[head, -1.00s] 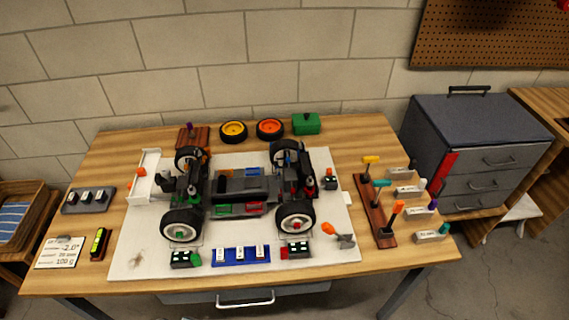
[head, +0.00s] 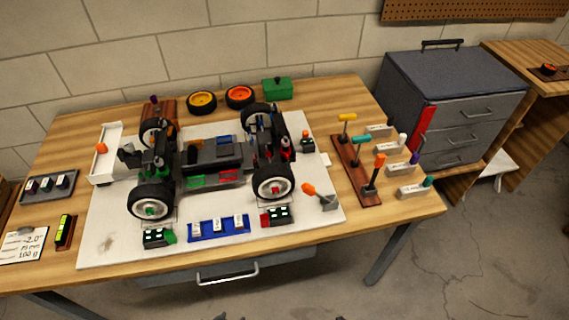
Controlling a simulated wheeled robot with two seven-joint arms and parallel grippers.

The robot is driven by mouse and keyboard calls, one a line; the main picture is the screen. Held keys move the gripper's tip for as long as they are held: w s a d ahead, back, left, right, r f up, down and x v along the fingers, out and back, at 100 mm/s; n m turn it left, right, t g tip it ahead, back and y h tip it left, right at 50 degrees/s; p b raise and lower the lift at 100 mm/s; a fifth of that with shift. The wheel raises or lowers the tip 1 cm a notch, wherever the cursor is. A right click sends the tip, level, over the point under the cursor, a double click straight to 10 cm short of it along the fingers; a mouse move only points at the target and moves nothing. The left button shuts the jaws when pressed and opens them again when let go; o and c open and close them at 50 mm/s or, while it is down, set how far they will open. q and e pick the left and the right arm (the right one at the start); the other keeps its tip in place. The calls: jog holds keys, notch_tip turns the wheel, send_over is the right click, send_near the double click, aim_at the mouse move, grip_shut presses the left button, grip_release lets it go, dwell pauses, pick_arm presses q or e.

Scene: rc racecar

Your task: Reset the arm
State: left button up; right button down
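Neither of my arms nor grippers shows in the head view. The RC racecar chassis (head: 212,168) stands on a white mat (head: 110,231) on the wooden workbench (head: 385,229). A white wing-like part (head: 105,153) stands at the chassis's left side.
Tools with coloured handles stand in a wooden rack (head: 352,172) at the right. Two spare wheels (head: 201,101) and a green box (head: 277,89) are at the back. A grey drawer cabinet (head: 450,100) stands right of the bench. The bench's front edge strip is clear.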

pick_arm(q)
notch_tip(320, 180, down, 10)
jog(key=s+d+t+b, duration=0.1)
jog(key=s+b, duration=0.1)
jog(key=s, duration=0.1)
jog(key=shift+h, duration=0.3)
pick_arm(e)
notch_tip(320, 180, down, 10)
jog(key=s+a+t, duration=0.1)
jog(key=s, duration=0.2)
jog(key=shift+y, duration=0.3)
dwell(0.4)
